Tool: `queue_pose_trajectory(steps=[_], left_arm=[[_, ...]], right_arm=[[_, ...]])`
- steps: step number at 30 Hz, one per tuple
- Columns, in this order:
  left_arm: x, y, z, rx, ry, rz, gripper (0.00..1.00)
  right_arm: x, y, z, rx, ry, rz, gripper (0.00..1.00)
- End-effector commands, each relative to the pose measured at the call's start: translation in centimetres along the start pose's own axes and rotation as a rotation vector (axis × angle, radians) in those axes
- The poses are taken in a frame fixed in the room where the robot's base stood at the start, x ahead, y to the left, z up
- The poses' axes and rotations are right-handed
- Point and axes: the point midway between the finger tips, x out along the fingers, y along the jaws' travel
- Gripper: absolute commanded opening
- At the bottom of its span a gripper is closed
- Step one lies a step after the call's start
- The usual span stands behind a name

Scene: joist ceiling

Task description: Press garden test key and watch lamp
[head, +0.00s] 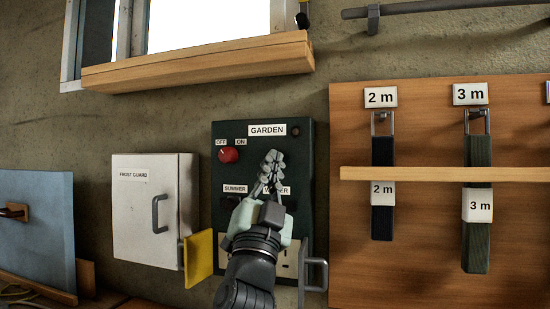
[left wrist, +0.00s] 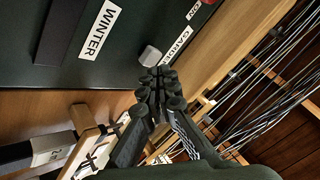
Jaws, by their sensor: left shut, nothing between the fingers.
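The dark green garden panel (head: 307,150) hangs on the wall with a GARDEN label (head: 267,130) at its top. My left gripper (head: 272,158) is shut and empty in front of it, below that label. In the left wrist view, a small pale grey square key (left wrist: 150,55) stands out from the panel (left wrist: 130,20), just beyond the closed fingertips (left wrist: 158,80). I cannot tell whether they touch.
The panel also has a red OFF/ON knob (head: 228,155), a SUMMER label (head: 235,189) and a socket plate (head: 287,262). A white FROST GUARD box (head: 140,215) and yellow flap (head: 198,258) stand left. A wooden board (head: 425,130) with hanging straps is right.

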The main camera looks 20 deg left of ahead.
Motion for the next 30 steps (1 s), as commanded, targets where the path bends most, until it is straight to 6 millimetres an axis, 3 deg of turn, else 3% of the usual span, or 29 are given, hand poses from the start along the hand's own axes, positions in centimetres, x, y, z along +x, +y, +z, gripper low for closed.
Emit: queue_pose_trajectory(steps=[14, 30], left_arm=[[-0.7, -0.5, -0.5, 0.000, -0.001, 0.000, 0.00], [-4.2, -3.1, -3.1, 0.001, -0.001, 0.000, 0.00]], right_arm=[[-0.3, 0.0, -0.1, 0.000, 0.000, 0.000, 0.40], [-1.5, 0.2, -0.4, 0.000, 0.000, 0.000, 0.40]])
